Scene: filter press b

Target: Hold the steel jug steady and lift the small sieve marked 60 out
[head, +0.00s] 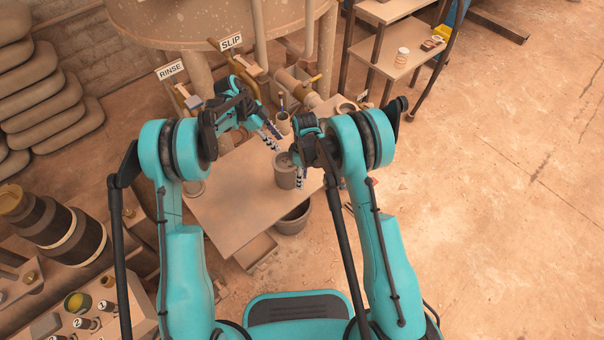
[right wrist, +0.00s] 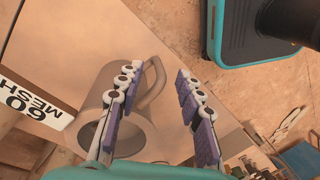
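A grey steel jug (head: 286,176) stands on the table below my grippers. In the right wrist view the jug (right wrist: 128,136) shows close up, with its handle (right wrist: 155,84) reaching toward the space between my fingers. My right gripper (right wrist: 162,112) is open beside the jug, one finger overlapping its body in the picture. In the head view my right gripper (head: 300,174) is at the jug's right side. My left gripper (head: 270,136) is higher, up and left of the jug, and looks open and empty. A white tag reading 60 MESH (right wrist: 36,104) shows beside the jug; the sieve's body is not clear.
The jug stands on a tan table (head: 236,205). A small pot with upright tools (head: 283,122) stands behind it. Signs read RINSE (head: 171,70) and SLIP (head: 231,41) at the back. A bucket (head: 293,220) is below the table's front edge. The table's front left is clear.

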